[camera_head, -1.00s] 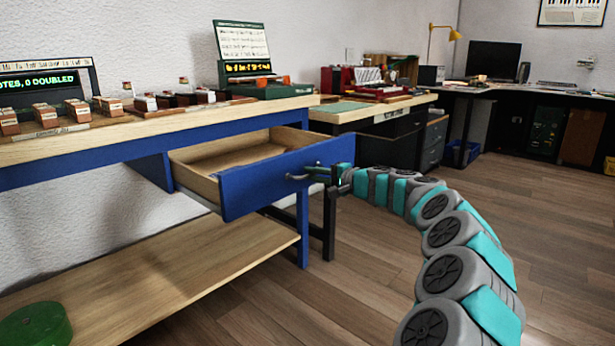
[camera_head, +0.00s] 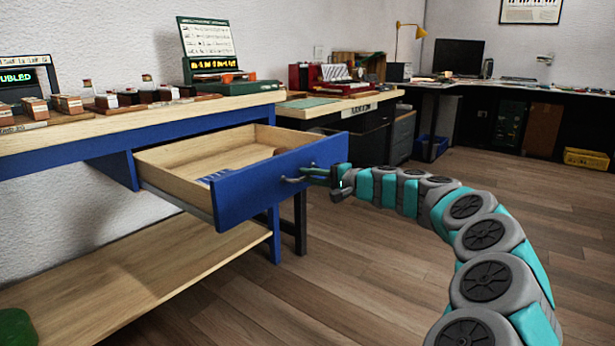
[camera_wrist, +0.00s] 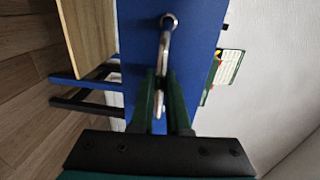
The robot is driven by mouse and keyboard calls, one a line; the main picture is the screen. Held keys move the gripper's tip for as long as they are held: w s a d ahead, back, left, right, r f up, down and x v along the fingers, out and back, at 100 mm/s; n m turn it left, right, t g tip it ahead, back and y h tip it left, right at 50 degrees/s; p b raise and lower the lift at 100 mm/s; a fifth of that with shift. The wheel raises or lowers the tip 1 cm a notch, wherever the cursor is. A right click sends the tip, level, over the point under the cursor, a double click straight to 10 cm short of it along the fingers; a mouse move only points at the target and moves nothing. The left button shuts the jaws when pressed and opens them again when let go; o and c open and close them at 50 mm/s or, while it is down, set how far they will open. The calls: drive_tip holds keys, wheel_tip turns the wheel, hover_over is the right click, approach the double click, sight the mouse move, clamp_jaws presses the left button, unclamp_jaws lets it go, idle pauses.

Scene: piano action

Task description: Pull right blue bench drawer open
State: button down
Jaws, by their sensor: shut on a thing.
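The right blue bench drawer (camera_head: 262,193) is pulled well out of the bench. Its pale wooden inside shows, with a small blue item (camera_head: 216,176) and a brown one (camera_head: 281,151) in it. A metal bar handle (camera_head: 294,179) is on its front, and it also shows in the wrist view (camera_wrist: 166,45). My gripper (camera_head: 322,174) is at the handle, in front of the blue drawer face. In the wrist view my green fingers (camera_wrist: 161,95) are closed around the handle's near end.
The bench top (camera_head: 150,118) carries small wooden blocks and a green case (camera_head: 215,60). A pale lower shelf (camera_head: 150,275) runs under the drawer. Open wooden floor (camera_head: 390,270) lies to the right. A second desk (camera_head: 340,105) stands behind.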

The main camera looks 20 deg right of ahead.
drive_tip(key=c, duration=0.9)
unclamp_jaws()
drive_tip(key=shift+d, duration=0.1)
drive_tip(key=v, duration=0.7)
drive_tip(key=shift+s+p, duration=0.3)
drive_tip(key=shift+p, duration=0.05)
drive_tip(key=shift+d, duration=0.15)
